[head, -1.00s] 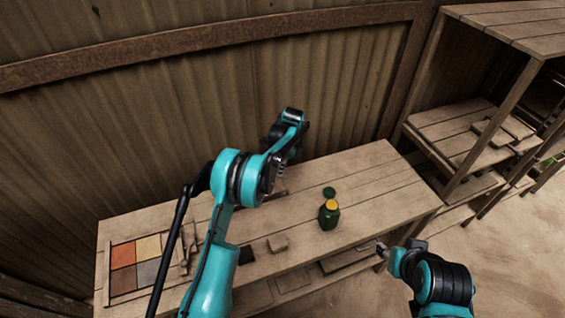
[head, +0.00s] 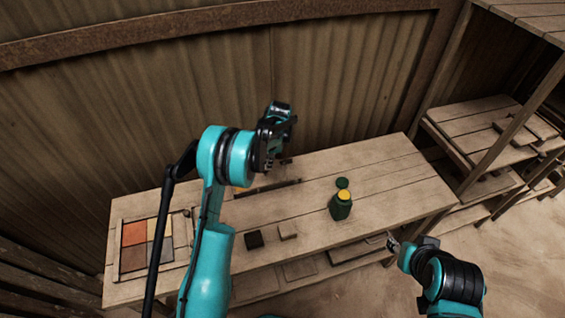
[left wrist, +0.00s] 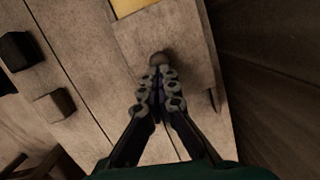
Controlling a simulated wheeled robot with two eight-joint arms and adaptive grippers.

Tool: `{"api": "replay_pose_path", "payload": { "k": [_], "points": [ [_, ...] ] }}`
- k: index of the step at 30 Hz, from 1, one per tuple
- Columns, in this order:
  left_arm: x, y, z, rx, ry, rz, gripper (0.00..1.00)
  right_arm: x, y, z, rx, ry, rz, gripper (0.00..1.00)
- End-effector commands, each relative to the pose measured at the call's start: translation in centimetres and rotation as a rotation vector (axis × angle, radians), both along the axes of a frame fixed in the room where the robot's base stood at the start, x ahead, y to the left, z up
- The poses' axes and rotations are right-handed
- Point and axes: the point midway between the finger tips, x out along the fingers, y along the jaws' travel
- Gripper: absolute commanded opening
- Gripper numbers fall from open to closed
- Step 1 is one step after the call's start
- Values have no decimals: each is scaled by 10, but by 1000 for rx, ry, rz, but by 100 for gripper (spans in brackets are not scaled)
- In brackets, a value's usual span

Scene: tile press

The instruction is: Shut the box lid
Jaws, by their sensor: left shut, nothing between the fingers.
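A shallow wooden box (head: 112,258) with coloured tiles lies at the left of the bench in the head view; my left arm partly covers it. I cannot clearly make out its lid or how far it stands open. In the left wrist view a yellow tile (left wrist: 132,5) shows at the top edge, and a small round knob (left wrist: 160,58) sits just at my fingertips. I cannot tell whether they touch. My left gripper (left wrist: 158,75) is shut and empty; in the head view it (head: 268,162) is over the bench's back part. My right gripper (head: 392,242) is by the front edge, its jaws unclear.
A dark block (head: 254,239) and a lighter wooden block (head: 288,230) lie on the bench. A corrugated wall (head: 340,90) closes the back. The bench's right end is clear.

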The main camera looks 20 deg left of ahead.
Motion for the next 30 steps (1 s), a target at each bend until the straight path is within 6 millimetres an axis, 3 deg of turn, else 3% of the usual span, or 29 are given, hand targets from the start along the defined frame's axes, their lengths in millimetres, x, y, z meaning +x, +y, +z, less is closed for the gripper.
{"api": "replay_pose_path", "payload": {
  "k": [3,10,23,30],
  "points": [
    [-19,28,-2,0,0,5,0,0,0,-7,0,0,0,40],
    [-37,53,-1,0,1,0,0,0,0,-10,0,0,0,40],
    [-37,51,1,0,1,-1,0,0,0,-9,0,0,0,40],
    [-31,23,19,0,1,0,0,0,0,-3,0,0,0,40]
  ]
}}
